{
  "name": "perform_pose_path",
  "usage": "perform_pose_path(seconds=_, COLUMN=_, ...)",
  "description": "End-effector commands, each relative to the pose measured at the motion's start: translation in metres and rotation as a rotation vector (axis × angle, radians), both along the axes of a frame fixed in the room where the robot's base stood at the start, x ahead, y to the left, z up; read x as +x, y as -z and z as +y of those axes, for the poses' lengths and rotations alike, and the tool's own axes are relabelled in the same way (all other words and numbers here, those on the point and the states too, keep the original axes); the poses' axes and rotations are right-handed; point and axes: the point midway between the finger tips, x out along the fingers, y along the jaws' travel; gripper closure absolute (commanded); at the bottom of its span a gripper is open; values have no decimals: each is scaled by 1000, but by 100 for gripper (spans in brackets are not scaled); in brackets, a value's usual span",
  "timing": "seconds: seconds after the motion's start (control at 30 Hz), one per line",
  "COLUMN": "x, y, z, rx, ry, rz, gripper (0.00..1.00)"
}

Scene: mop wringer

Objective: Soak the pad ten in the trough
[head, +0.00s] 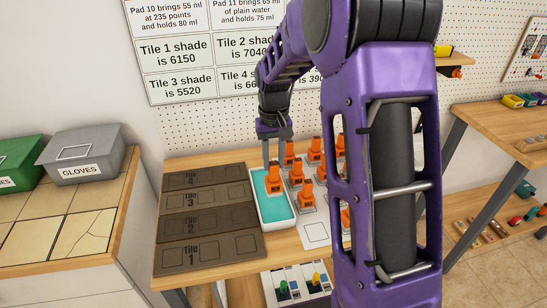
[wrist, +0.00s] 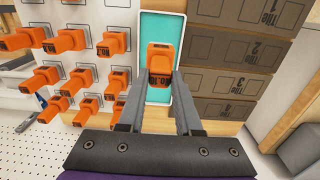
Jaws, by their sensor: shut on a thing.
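The trough (head: 272,215) is a white-rimmed tray with a teal inside, between the dark tiles and the rows of pads. It also shows in the wrist view (wrist: 162,27). One pad with an orange handle (head: 273,181) is over or in the trough; in the wrist view the handle (wrist: 160,60) sits between my fingers. My gripper (head: 273,150) points down and is shut on this handle. Whether the pad's underside touches the water is hidden by the handle.
Several other orange-handled pads (wrist: 73,40) stand in rows beside the trough. An empty outlined white square (head: 316,233) lies near the table's front. Four dark tiles (head: 208,222) lie left of the trough. Grey (head: 82,154) and green boxes stand on the left counter. My arm hides part of the table.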

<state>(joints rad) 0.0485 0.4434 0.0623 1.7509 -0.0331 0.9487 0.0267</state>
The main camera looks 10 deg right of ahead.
Motion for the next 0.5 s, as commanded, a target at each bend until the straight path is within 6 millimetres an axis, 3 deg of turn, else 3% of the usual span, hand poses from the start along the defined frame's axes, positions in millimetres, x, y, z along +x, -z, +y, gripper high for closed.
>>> perform_pose_path(seconds=0.27, x=0, y=22, z=0, rx=0, ry=0, rz=-1, gripper=100)
perform_pose_path(seconds=0.5, x=0, y=54, z=0, rx=0, ry=1, rz=0, gripper=100)
